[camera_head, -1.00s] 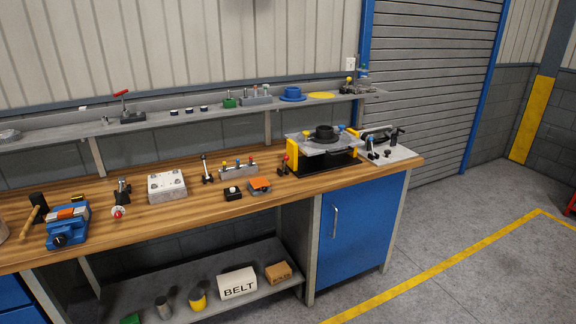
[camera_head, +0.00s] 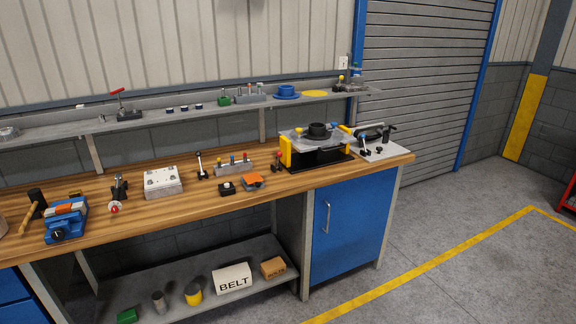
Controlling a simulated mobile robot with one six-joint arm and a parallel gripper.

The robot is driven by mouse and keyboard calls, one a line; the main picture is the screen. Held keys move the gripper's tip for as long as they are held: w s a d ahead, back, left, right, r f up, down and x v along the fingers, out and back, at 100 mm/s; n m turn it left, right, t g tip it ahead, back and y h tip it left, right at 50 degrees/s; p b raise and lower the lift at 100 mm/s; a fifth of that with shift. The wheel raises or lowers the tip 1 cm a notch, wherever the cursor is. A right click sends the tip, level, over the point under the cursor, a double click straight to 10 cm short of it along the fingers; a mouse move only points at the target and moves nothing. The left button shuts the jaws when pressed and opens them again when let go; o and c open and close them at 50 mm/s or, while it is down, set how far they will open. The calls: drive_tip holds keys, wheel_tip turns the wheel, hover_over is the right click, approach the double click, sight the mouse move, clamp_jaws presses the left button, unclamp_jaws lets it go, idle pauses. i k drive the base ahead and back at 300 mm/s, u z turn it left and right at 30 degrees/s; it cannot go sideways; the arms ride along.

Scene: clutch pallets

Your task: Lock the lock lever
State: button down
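Several small levers stand on the wooden workbench (camera_head: 140,215), and I cannot tell which is the lock lever. One is a red-knobbed lever (camera_head: 277,160) just left of the yellow-and-black clutch fixture (camera_head: 318,157). A dark upright lever (camera_head: 200,165) stands near the middle of the bench. The fixture carries a grey plate with a black round part (camera_head: 319,130) on top. My gripper is not in view.
A blue vise (camera_head: 66,222), a grey block (camera_head: 162,183) and an orange-topped part (camera_head: 252,181) are on the bench. A wall shelf (camera_head: 190,119) runs behind it. Below are a BELT box (camera_head: 233,279) and a blue cabinet (camera_head: 346,225). The floor (camera_head: 450,215) at right is mostly clear.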

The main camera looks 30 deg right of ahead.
sight(279, 154)
drive_tip(key=k, duration=1.2)
drive_tip(key=u, duration=0.4)
drive_tip(key=i, duration=2.1)
drive_tip(key=z, duration=0.4)
